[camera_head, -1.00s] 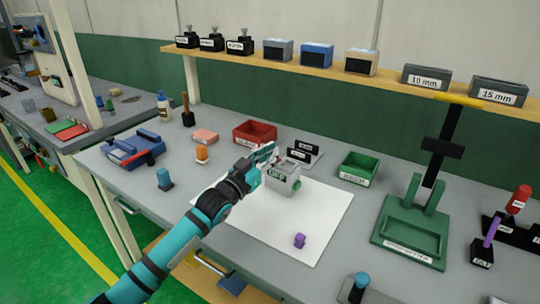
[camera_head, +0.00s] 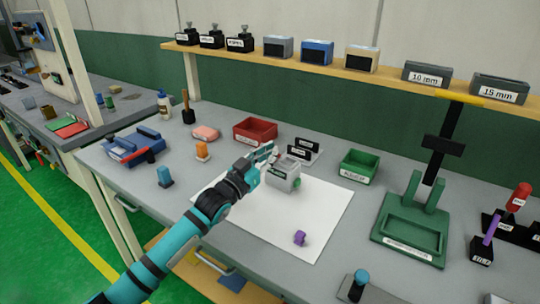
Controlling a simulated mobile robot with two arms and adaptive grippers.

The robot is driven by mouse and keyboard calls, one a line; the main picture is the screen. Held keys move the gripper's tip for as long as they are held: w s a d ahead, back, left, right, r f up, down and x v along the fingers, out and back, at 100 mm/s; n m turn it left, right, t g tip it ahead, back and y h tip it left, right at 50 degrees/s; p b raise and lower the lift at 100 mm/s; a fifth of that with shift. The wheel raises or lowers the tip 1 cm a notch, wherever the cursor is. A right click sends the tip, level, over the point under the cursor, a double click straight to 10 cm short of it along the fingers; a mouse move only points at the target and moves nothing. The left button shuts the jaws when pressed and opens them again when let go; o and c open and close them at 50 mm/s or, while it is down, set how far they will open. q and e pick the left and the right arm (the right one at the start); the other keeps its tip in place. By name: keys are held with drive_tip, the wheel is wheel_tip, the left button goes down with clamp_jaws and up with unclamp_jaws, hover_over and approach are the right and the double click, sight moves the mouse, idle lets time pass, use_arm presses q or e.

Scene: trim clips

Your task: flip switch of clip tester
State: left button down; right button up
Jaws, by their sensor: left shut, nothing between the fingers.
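The clip tester, a small grey box (camera_head: 284,182), stands on the white sheet (camera_head: 310,215) on the bench. Whether the fingertips touch the switch cannot be made out, as the switch is small and partly hidden by the gripper. My right gripper is not in view.
A purple clip (camera_head: 300,238) lies on the sheet in front of the tester. A green fixture (camera_head: 410,228) is at the right. The front of the sheet is mostly clear.

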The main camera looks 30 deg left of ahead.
use_arm(q)
wheel_tip(320, 180, up, 9)
drive_tip(key=shift+f, duration=0.1)
idle(0.6)
